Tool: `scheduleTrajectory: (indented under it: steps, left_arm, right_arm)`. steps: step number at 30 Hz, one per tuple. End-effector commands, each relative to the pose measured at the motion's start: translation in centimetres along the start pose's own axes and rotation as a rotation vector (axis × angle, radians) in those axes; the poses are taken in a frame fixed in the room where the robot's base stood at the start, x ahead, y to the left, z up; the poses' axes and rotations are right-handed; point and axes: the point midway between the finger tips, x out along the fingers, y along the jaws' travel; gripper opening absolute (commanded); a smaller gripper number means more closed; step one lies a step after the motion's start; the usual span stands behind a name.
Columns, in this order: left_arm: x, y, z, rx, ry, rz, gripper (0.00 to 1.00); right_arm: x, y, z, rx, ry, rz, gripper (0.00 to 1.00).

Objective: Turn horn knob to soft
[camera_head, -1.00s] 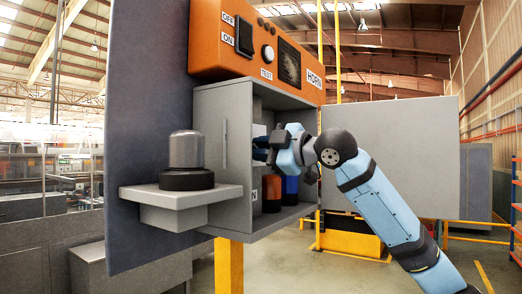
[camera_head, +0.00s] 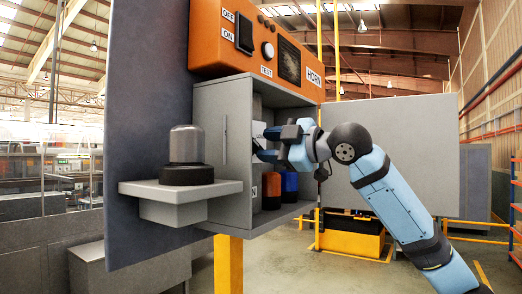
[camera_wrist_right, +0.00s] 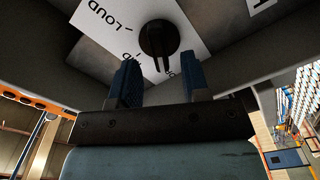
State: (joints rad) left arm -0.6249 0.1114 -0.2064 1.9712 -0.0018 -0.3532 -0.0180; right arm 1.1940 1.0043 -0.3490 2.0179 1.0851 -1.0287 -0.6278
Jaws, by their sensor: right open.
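The horn knob (camera_wrist_right: 160,38) is a dark round knob with a raised bar, on a white label plate (camera_wrist_right: 100,20) that reads LOUD. More lettering lies partly hidden behind the fingers, and I cannot read a soft mark. My right gripper (camera_wrist_right: 157,78) is open and empty, with its blue fingers to either side below the knob. The knob appears just beyond the fingertips; contact is not visible. In the head view my right gripper (camera_head: 265,144) reaches into the grey open box (camera_head: 225,150), and the knob is hidden there. My left gripper is not in view.
Above the box is an orange HORN panel (camera_head: 212,48) with a black switch (camera_head: 244,32) and a white test button (camera_head: 268,51). An orange (camera_head: 271,192) and a blue cylinder (camera_head: 290,186) stand inside the box. A domed lamp (camera_head: 187,146) sits on a shelf at left.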

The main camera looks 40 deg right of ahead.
Motion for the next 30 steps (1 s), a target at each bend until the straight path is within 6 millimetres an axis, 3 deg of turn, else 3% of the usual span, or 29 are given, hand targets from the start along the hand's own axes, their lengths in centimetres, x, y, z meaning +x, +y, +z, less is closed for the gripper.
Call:
scheduleTrajectory:
  steps: [9, 15, 30]
  left_arm:
    - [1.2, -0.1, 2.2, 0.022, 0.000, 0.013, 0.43]
    - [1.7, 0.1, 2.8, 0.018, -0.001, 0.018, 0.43]
    - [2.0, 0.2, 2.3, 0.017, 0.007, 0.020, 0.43]
  right_arm:
    - [-7.4, -0.3, 0.3, -0.004, -0.004, 0.002, 0.43]
    - [-10.2, -0.2, 0.2, -0.002, -0.003, 0.001, 0.43]
    - [-11.1, 0.0, 0.0, -0.002, -0.001, 0.000, 0.43]
